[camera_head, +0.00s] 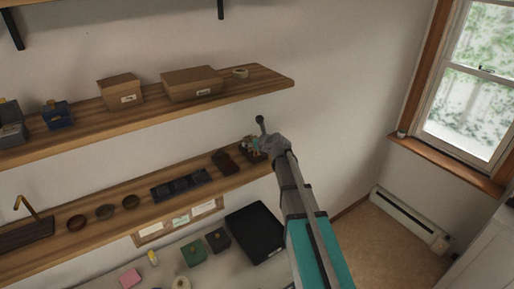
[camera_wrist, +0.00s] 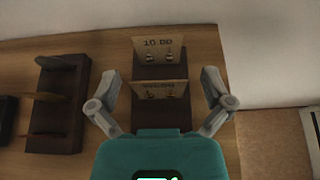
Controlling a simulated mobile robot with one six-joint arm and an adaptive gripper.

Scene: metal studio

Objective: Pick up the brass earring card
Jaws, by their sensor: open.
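Two small cream earring cards stand one behind the other in a dark stepped holder (camera_wrist: 160,70) in the wrist view. The nearer card (camera_wrist: 174,88) carries a pair of gold-coloured earrings, so it looks like the brass earring card; its printed price is partly hard to read. The farther card (camera_wrist: 140,48) reads 10.00 and carries a paler pair. My gripper (camera_wrist: 158,76) is open and empty, one finger on each side of the holder, with no visible contact. In the head view my gripper (camera_head: 256,144) is at the right end of the lower shelf and partly covers the holder.
A dark slotted rack (camera_wrist: 58,100) stands left of the holder in the wrist view. The lower wooden shelf (camera_head: 150,203) also bears a dark tray (camera_head: 180,187) and small bowls. The upper shelf (camera_head: 215,98) overhangs nearby with boxes. The wall is close behind.

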